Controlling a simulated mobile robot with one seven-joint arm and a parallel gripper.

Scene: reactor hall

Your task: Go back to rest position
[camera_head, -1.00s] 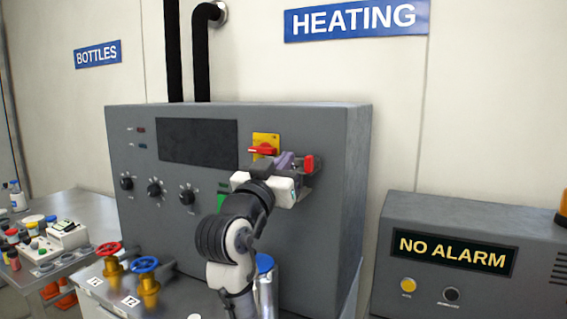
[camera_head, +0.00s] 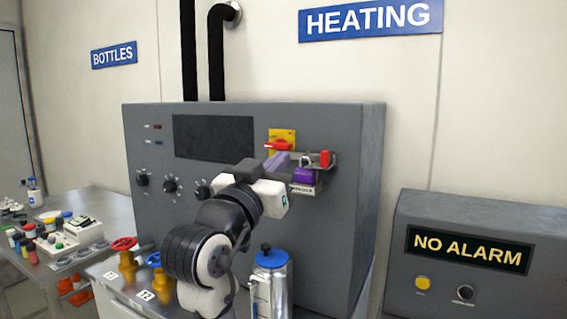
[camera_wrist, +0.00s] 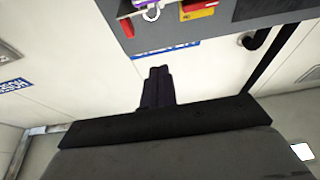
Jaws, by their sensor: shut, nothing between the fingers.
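My gripper (camera_head: 277,162) is in front of the grey heating cabinet (camera_head: 345,200), beside its red and yellow switch and the small shelf right of it. In the wrist view its dark fingers (camera_wrist: 158,86) are together with nothing between them. My arm partly hides the cabinet's knobs and lower front.
The shelf (camera_head: 325,165) holds a purple padlock (camera_head: 304,176) and a red item (camera_head: 325,158). Below stand a steel flask with a blue lid (camera_head: 270,280), a red valve (camera_head: 124,245) and a blue valve (camera_head: 154,260). A grey alarm box (camera_head: 460,210) is at right.

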